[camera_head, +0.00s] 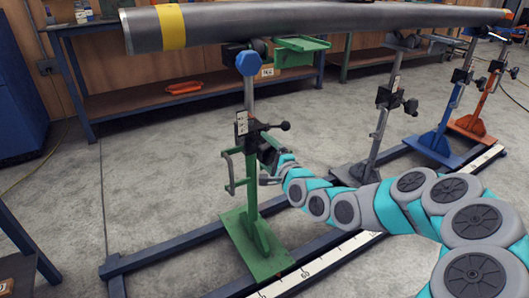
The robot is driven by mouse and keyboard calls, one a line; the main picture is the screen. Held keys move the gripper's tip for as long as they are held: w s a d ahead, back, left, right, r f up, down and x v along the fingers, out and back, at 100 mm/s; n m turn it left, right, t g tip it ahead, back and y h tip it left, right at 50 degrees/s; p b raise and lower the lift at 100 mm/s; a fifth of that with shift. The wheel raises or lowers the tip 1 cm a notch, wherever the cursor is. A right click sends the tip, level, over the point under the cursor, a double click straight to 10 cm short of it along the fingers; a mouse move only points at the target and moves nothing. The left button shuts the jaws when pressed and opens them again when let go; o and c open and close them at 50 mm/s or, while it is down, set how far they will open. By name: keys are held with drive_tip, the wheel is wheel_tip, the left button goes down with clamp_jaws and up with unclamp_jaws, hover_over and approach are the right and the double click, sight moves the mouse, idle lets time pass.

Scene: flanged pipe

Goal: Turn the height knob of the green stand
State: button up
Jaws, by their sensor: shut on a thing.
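The green stand (251,200) stands upright left of the middle, on a green base plate over dark floor rails. A dark knob with a lever handle (283,126) sticks out to the right at the middle of its post. My gripper (266,160) reaches in from the right at the post, just below that handle. It is shut on a part at the stand's knob area; the fingertips are small and partly hidden, so the exact contact is unclear. A long grey pipe (300,21) with a yellow band lies across the top of the stand.
A grey stand (376,135), a blue stand (446,125) and an orange stand (484,100) stand to the right along the rails. A white measuring scale (330,256) runs along the floor. A workbench (190,95) is behind.

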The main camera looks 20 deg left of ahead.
sight(272, 156)
idle(0.4)
drive_tip(key=o, duration=1.1)
drive_tip(key=shift+b+v, duration=0.5)
drive_tip(key=shift+v, duration=3.4)
drive_tip(key=shift+w, duration=0.1)
